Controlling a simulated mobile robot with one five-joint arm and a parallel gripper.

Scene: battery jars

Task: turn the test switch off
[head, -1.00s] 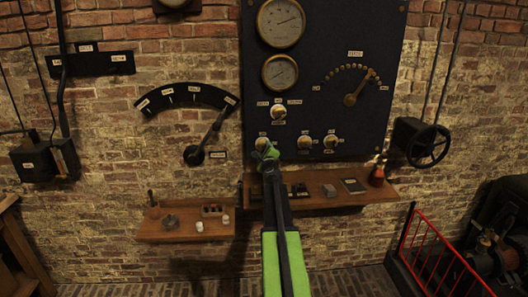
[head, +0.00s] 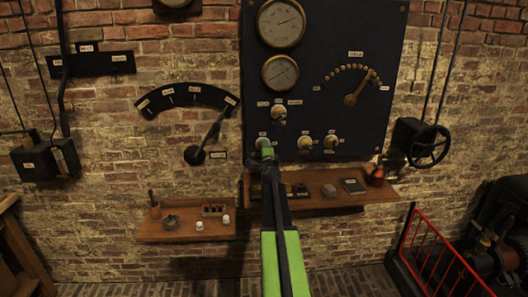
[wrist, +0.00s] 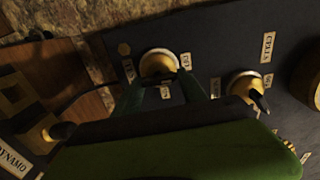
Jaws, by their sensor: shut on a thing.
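The lower-left switch (head: 262,143) on the dark panel (head: 330,100) is a round knob with a pale, brass-edged face, and my gripper is on it. In the wrist view this knob (wrist: 159,62) has small labels around it, too blurred to read surely; I cannot confirm its name or setting. My gripper (head: 265,148) reaches up to the panel from below, in front of the shelf. In the wrist view its two dark green fingers (wrist: 162,92) stand at either side of the knob's lower part, shut on it. The fingers and wrist hide the grip itself.
Two more knobs (head: 305,142) (head: 331,141) sit close to the right, and another (head: 279,113) sits above. A lever (head: 205,140) is at left, a handwheel (head: 429,146) at right.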

